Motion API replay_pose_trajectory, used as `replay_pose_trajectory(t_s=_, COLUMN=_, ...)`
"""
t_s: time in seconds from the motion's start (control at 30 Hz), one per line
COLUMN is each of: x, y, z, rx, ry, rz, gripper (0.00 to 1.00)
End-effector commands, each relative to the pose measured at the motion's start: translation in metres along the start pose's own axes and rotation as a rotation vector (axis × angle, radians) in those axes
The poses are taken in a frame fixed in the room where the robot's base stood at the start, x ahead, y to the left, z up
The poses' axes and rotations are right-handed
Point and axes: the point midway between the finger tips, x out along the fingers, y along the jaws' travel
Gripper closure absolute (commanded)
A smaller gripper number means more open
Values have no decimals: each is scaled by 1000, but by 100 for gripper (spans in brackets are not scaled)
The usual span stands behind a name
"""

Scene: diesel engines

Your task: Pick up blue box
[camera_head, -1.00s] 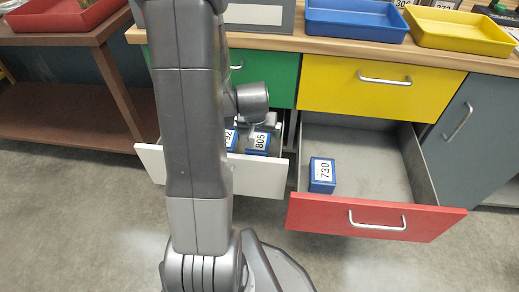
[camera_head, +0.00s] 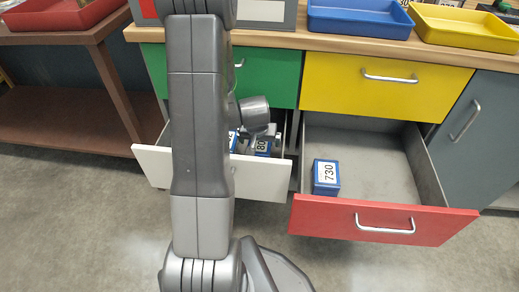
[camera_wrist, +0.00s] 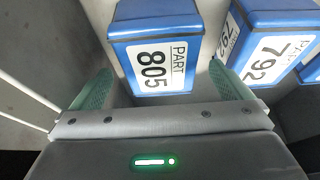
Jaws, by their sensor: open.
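Several blue boxes with white number labels are in view. In the wrist view, the box labelled PART 805 (camera_wrist: 152,62) lies ahead of my gripper (camera_wrist: 163,84), between the lines of its two green-padded fingers. The fingers are open and nothing is gripped; I cannot tell how deep they reach beside the box. The box labelled 792 (camera_wrist: 268,45) stands close on the right, near the right finger. In the head view, box 805 (camera_head: 263,148) is in the white-fronted drawer, partly hidden by my wrist. Box 730 (camera_head: 326,177) sits in the red-fronted drawer.
The white-fronted drawer (camera_head: 262,183) and the red-fronted drawer (camera_head: 318,215) are both pulled out. A closed yellow drawer (camera_head: 340,80) and green drawer (camera_head: 275,75) lie above. Blue (camera_head: 355,28) and yellow (camera_head: 465,38) trays stand on the countertop. Part of another blue box (camera_wrist: 312,70) shows at the right edge.

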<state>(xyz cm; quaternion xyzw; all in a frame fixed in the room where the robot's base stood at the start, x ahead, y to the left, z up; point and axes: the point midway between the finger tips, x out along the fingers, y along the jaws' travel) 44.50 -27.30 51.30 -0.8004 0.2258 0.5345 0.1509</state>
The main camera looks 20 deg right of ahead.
Motion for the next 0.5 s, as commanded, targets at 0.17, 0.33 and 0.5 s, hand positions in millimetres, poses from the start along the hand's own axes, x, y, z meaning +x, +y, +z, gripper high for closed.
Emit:
replay_pose_trajectory(t_s=0.17, x=1, y=0, z=1, rx=0, ry=0, rz=0, gripper=2)
replay_pose_trajectory(t_s=0.33, x=3, y=0, z=2, rx=0, ry=0, rz=0, gripper=2)
replay_pose_trajectory(t_s=0.5, x=5, y=0, z=2, rx=0, ry=-1, rz=0, gripper=2)
